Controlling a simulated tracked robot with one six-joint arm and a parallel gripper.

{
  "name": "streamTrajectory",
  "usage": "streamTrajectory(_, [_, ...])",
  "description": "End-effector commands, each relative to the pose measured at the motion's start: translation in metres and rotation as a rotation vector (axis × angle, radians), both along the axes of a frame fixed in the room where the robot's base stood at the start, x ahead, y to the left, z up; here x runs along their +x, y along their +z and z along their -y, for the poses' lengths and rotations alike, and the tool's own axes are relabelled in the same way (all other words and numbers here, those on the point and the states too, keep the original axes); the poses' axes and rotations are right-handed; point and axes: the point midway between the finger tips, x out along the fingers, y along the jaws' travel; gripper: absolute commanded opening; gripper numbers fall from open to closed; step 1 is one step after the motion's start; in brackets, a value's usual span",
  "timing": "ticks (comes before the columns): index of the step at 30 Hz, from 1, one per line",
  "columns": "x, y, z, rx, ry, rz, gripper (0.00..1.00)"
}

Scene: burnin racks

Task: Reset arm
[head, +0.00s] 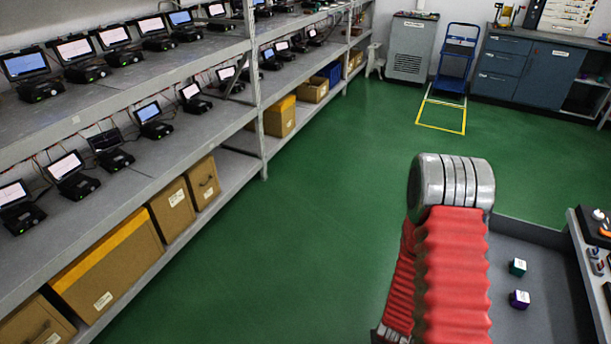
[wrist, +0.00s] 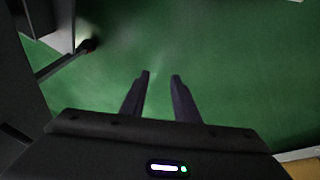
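My gripper (wrist: 160,77) shows in the wrist view with its two dark fingers apart and only green floor seen between and beyond them. It holds nothing. In the head view my arm (head: 452,260), with a red ribbed sleeve and a grey metal joint at its top, stands up at the centre right. The gripper itself is hidden in the head view.
A grey shelf rack (head: 258,90) with several small screen devices and cardboard boxes (head: 110,265) runs along the left. The green floor (head: 330,170) is clear between. A blue cart (head: 456,60) stands at the back.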

Motion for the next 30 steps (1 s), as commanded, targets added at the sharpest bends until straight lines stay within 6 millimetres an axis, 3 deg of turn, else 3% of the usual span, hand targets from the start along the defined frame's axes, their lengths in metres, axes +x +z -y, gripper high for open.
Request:
streamTrajectory(6, [0.006, 0.037, -0.032, 0.143, -0.030, -0.055, 0.28])
streamTrajectory(15, [0.001, 0.095, -0.066, 0.269, -0.050, -0.135, 0.28])
streamTrajectory(30, [-0.023, 0.202, -0.097, 0.351, -0.046, -0.230, 0.28])
